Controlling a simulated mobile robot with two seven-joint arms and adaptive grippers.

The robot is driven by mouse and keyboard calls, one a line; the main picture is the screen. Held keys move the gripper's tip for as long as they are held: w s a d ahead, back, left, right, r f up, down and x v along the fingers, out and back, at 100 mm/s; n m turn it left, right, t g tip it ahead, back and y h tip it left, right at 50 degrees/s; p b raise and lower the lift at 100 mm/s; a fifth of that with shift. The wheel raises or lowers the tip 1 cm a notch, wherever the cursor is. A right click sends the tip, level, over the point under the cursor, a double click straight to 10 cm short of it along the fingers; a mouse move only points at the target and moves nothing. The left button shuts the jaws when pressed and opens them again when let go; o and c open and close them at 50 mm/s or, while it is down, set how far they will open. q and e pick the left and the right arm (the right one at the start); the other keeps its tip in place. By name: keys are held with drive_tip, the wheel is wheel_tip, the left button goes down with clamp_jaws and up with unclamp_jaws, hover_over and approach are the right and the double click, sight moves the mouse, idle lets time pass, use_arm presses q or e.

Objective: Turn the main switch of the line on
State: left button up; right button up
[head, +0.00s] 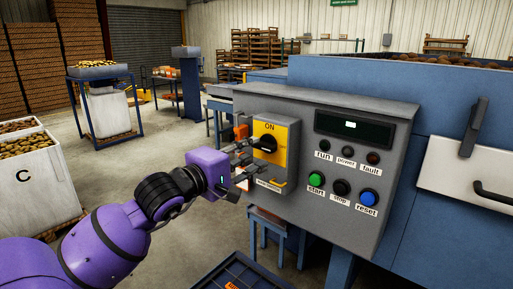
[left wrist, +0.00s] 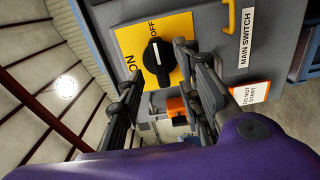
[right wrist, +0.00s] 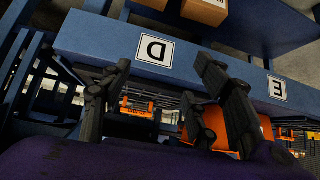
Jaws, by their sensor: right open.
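The main switch is a black rotary knob (head: 266,144) on a yellow plate (head: 285,130) at the left of the grey control panel (head: 345,210). In the left wrist view the knob (left wrist: 157,64) has its white mark pointing to OFF, away from ON. My left gripper (head: 246,153) is at the plate; in its wrist view the open fingers stand on either side of the knob, apart from each other. I cannot tell whether they touch it. My right gripper (right wrist: 161,68) is open and empty, near a blue rail with D and E labels, and out of the head view.
A DO NOT START tag (left wrist: 249,95) hangs below the switch. Green start (head: 316,179), black stop (head: 341,187) and blue reset (head: 368,197) buttons lie to the right, under a dark display (head: 354,128). A potato crate marked C (head: 40,178) stands at far left.

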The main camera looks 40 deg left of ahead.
sight(261, 147)
use_arm(q)
drive_tip(key=shift+w+d+r, duration=0.1)
drive_tip(key=shift+w+r, duration=0.05)
drive_tip(key=shift+w, duration=1.45)
use_arm(e)
drive_tip(key=shift+s+d, duration=0.15)
drive_tip(key=shift+s, duration=0.5)
use_arm(q)
drive_tip(key=shift+c, duration=0.5)
clamp_jaws()
use_arm(e)
drive_tip(key=shift+w+r, duration=0.15)
drive_tip(key=shift+w, duration=0.2)
